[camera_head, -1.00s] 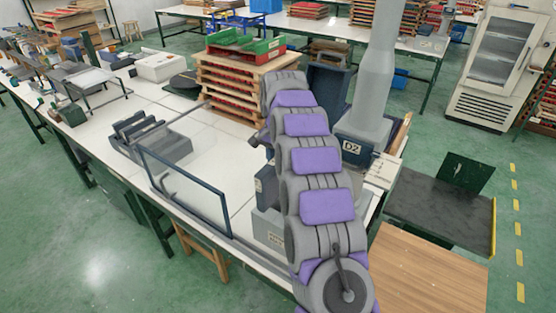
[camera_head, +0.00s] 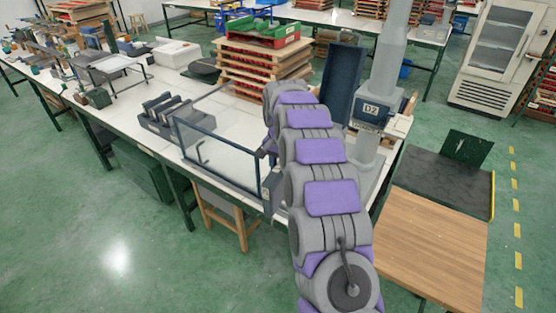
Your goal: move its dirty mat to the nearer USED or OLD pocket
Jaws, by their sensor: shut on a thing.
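My arm rises from the bottom right and bends over the white worktable (camera_head: 180,147). Its far end reaches the right side of a clear panel in a navy frame (camera_head: 222,180). My gripper's fingers are hidden behind the arm, so I cannot see what is in them. I cannot make out a dirty mat. A dark slotted rack (camera_head: 168,118) stands on the table left of the panel. No pocket marked USED or OLD can be read. A grey post with a navy unit labelled D2 (camera_head: 370,108) stands right of the arm.
A stack of wooden trays (camera_head: 262,62) carries a green and red bin (camera_head: 262,35). A wooden-topped table (camera_head: 430,248) and dark surface (camera_head: 440,182) lie right. Green floor is clear at lower left.

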